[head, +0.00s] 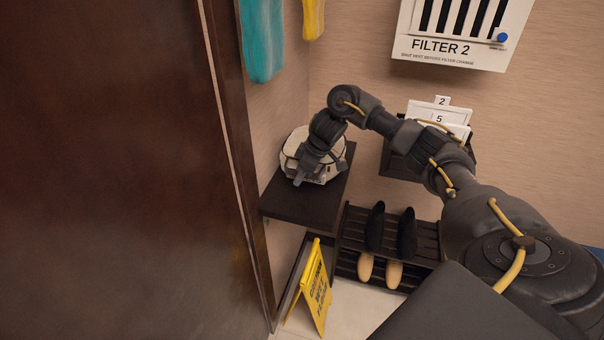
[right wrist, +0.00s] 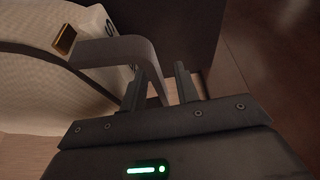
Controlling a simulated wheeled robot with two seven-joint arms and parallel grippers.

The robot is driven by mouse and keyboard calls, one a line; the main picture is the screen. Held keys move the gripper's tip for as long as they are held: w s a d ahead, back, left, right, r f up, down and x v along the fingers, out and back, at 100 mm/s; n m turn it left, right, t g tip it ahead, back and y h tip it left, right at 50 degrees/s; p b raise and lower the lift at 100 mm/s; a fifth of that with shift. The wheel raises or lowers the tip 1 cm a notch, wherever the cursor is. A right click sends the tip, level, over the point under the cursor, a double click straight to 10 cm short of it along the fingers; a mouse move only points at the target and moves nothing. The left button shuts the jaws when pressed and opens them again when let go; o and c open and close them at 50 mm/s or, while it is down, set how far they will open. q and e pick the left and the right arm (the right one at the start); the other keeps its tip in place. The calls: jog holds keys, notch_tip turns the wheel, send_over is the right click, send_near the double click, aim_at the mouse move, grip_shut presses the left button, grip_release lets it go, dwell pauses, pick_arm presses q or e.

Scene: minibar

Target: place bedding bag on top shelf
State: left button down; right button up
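The pale bedding bag (head: 332,167) sits on a dark shelf (head: 312,206) in the corner in the head view. In the right wrist view its light woven side (right wrist: 30,85) fills the left, with a dark grey handle strap (right wrist: 105,50) and a small gold buckle. My right gripper (head: 299,181) reaches down over the bag from above. In the right wrist view my right gripper (right wrist: 160,75) has its fingers apart, with the strap running down between them; a gap shows beside the strap. My left gripper is in neither view. I cannot tell which shelf is the top shelf.
A rack (head: 345,262) with shoes stands right of the shelf, and a yellow sign (head: 318,290) leans below. A dark brown door (head: 110,170) fills the left. Teal (head: 262,40) and yellow (head: 313,18) cloths hang above. A filter panel (head: 460,35) is on the wall.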

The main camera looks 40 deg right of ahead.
jog(key=shift+r, duration=0.3)
jog(key=p+v, duration=0.1)
jog(key=v, duration=0.9)
jog(key=shift+d+r+p, duration=0.1)
jog(key=shift+r+p, duration=0.15)
jog(key=shift+p, duration=0.05)
jog(key=shift+s+d+r, duration=0.15)
jog(key=shift+s+r, duration=0.05)
jog(key=shift+r, duration=0.3)
jog(key=shift+o, duration=0.4)
